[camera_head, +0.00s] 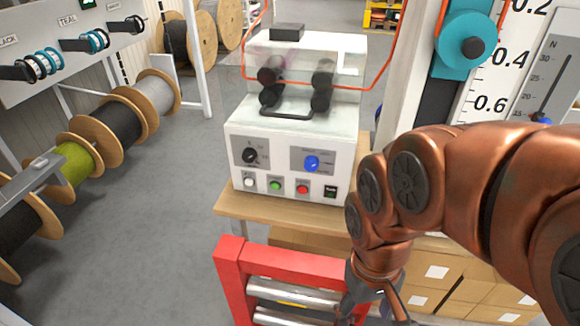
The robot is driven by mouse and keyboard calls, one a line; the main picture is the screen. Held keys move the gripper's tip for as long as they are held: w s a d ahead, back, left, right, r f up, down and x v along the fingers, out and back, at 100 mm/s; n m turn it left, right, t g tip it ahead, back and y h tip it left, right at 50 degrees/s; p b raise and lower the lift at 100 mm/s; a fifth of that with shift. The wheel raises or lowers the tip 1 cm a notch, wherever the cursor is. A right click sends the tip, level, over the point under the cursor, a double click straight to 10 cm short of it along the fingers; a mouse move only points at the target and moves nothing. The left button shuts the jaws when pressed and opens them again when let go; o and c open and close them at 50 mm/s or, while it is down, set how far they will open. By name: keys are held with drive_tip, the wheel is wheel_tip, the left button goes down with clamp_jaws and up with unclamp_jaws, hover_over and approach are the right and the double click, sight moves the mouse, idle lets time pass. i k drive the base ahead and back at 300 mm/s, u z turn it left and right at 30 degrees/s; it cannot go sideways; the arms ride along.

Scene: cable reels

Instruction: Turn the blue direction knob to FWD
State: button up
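The blue direction knob (312,162) is on a grey label plate at the right of the white machine's sloped front panel (285,170). The plate's lettering and the knob's pointer are too small to read. My gripper (372,308) hangs at the bottom of the view, below and right of the knob, over the red roller frame. It is apart from the panel. The lower end of its fingers is cut off by the picture edge, so I cannot tell if it is open. My copper-coloured arm comes in from the right and leaves the knob uncovered.
A black knob (250,155) sits left of the blue one. White, green (275,185) and red (302,189) buttons sit below. A red frame with metal rollers (290,291) stands in front of the wooden table (245,205). Cable reels line the left; grey floor between is clear.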

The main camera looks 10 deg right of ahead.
sight(311, 164)
drive_tip(key=u, duration=2.15)
drive_tip(key=k, duration=0.65)
drive_tip(key=z, duration=0.55)
